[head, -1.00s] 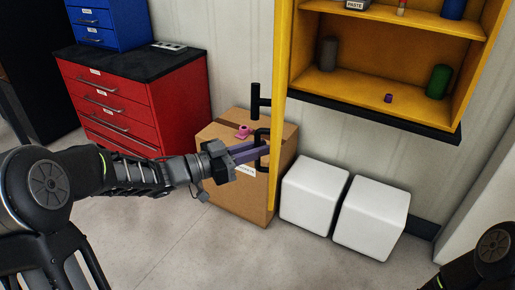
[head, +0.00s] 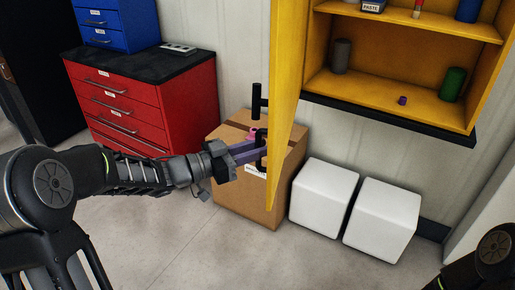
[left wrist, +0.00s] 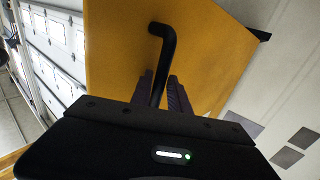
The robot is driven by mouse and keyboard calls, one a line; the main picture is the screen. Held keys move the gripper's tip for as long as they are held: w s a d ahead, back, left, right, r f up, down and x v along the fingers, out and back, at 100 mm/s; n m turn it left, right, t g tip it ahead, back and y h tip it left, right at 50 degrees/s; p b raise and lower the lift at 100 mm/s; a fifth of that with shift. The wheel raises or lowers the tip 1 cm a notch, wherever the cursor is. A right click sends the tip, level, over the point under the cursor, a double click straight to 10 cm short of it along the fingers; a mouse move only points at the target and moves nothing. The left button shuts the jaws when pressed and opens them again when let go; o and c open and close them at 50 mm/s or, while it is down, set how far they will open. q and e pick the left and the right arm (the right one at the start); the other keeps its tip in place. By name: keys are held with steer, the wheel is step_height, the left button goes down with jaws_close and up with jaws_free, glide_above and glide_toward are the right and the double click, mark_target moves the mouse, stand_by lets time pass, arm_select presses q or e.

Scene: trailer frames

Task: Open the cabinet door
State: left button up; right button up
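The yellow cabinet (head: 385,94) is on the wall at upper right, with its front open. Its yellow door (head: 287,95) stands swung out at the cabinet's left side, seen nearly edge-on. A black handle (head: 257,102) is on the door's left-facing side. My left gripper (head: 253,152) is at the lower part of this handle. In the left wrist view, the black handle (left wrist: 166,60) runs down between the two purple-grey fingers (left wrist: 160,95), with the door face (left wrist: 115,55) behind. The fingers look closed around it. My right gripper is out of view; only part of the right arm shows.
A cardboard box (head: 245,200) with a pink object (head: 253,133) on it stands behind the left gripper. Two white boxes (head: 325,198) stand below the cabinet. A red drawer chest (head: 145,105) is at left. The front floor is clear.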

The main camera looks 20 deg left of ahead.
arm_select(q)
steer(key=shift+a, duration=0.1)
steer(key=b+v, duration=0.1)
steer(key=v, duration=0.6)
steer(key=shift+s, duration=0.3)
steer(key=shift+a, duration=0.15)
